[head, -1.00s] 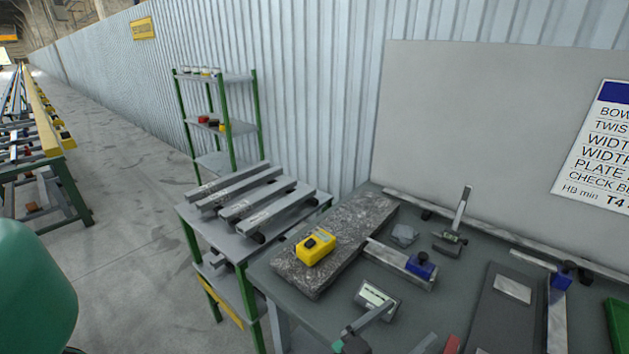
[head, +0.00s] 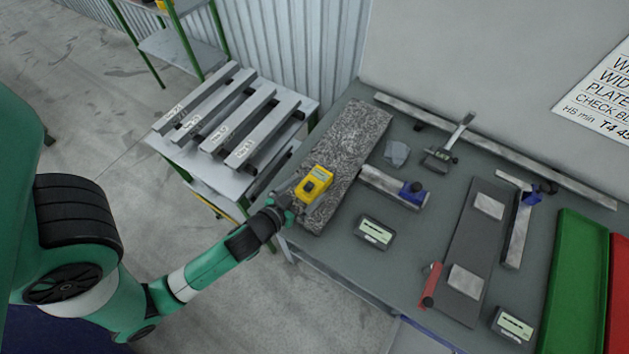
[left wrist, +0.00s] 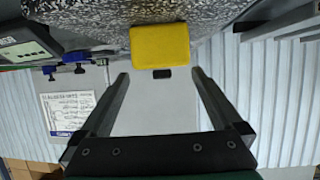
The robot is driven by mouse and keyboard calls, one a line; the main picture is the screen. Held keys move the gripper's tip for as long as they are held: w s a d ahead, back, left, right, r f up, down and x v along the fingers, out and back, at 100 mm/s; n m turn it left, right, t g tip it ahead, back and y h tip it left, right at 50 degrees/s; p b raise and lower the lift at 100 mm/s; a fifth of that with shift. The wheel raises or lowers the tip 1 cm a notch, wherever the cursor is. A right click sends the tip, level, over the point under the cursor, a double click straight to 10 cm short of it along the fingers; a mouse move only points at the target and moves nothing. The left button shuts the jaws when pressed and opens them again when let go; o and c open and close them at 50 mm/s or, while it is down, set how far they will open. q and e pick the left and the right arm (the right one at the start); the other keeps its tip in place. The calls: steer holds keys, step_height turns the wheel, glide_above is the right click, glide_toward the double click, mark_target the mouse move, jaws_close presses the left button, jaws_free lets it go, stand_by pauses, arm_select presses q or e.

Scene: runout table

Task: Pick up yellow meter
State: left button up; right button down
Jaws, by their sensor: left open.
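The yellow meter (head: 314,185) sits on the near end of the grey speckled stone slab (head: 352,140) on the table. My left gripper (head: 287,194) is just left of the meter in the head view, at the slab's near-left edge. In the left wrist view the meter (left wrist: 160,46) lies ahead of the two spread fingers (left wrist: 158,85), with nothing between them. The gripper is open, and a gap shows between the fingertips and the meter. My right gripper is not in view.
A rack of steel bars (head: 228,115) stands left of the table. Right of the slab are a square with a blue clamp (head: 411,193), a grey gauge box (head: 374,232) and a dark plate (head: 470,250). A green tray (head: 578,265) is farther right.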

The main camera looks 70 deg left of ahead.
arm_select(q)
steer(key=x, duration=0.5)
steer(key=shift+w+a+f, duration=0.2)
steer(key=shift+a+f, duration=0.1)
steer(key=c, duration=1.5)
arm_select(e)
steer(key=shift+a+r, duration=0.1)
arm_select(q)
steer(key=shift+r, duration=0.1)
